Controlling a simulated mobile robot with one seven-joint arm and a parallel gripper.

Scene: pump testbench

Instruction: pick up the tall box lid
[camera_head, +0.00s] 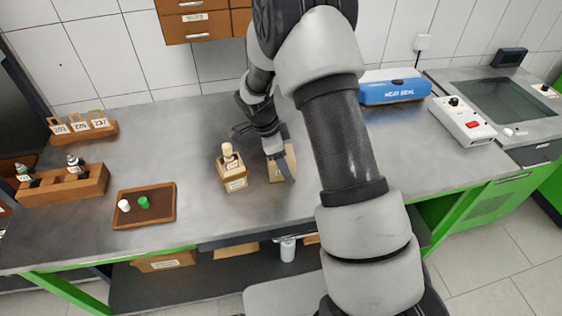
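A small tan wooden box (233,178) with a label on its front stands upright near the middle of the bench. A pale rounded knob (228,150) sticks up from its top and looks like part of a lid; the seam is too small to make out. My gripper (285,165) points down just right of this box, apart from it. A second tan wooden piece (276,176) stands behind my gripper's fingers and is partly hidden by them. I cannot tell whether it is a box or a lid, or whether the fingers touch it.
A brown tray (165,212) holds a white and a green cap at the left. Wooden racks (62,190) stand at far left. A blue heat sealer (394,92) and a white control box (463,120) are at right. Drawers (196,27) hang above.

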